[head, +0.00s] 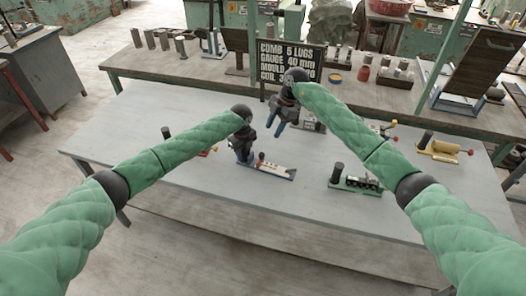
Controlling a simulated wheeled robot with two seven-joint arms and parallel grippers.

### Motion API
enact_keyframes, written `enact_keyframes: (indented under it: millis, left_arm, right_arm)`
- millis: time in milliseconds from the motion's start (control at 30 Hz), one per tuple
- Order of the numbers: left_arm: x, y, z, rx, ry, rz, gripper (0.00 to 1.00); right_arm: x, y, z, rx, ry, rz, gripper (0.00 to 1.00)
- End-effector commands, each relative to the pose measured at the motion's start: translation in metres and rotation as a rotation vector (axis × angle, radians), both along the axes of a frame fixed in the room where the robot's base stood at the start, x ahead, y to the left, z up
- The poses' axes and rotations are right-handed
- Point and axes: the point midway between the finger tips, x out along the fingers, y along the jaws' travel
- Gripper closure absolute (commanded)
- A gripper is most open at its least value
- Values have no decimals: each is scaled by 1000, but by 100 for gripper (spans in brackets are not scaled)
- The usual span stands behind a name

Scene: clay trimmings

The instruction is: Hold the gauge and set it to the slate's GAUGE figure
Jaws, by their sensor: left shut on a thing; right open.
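The slate (290,53) stands upright at the back of the table, with white lettering. It reads COMB 5 LUGS and GAUGE 40 mm; the lower lines are partly hidden by my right gripper. The gauge (275,170) lies at the table's middle, a long pale plate on a blue base with a small red and dark part on top. My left gripper (242,154) is shut on the gauge's left end. My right gripper (280,118) is open and empty, above and behind the gauge, fingers pointing down. The gauge's setting is too small to read.
A green-based device (356,182) with a dark post sits right of the gauge. A yellow device (443,150) stands farther right. Another device with a dark post (166,132) is partly behind my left arm. A raised back shelf holds cylinders and small items. The table's front is clear.

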Motion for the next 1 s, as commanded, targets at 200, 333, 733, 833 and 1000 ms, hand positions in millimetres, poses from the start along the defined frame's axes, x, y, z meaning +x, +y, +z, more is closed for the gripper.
enact_keyframes:
  millis: [200,333,733,833,1000]
  left_arm:
    - [0,0,0,0,0,0,100]
    - [0,0,0,0,0,0,100]
    - [0,0,0,0,0,0,100]
    - [0,0,0,0,0,0,100]
    - [0,0,0,0,0,0,100]
  right_arm:
    - [0,0,0,-18,46,-117,57]
    - [-1,2,-5,-20,53,-134,57]
    - [-10,24,-62,-20,56,-134,57]
    - [-12,30,-77,-20,54,-133,57]
    - [-15,38,-97,-20,53,-134,57]
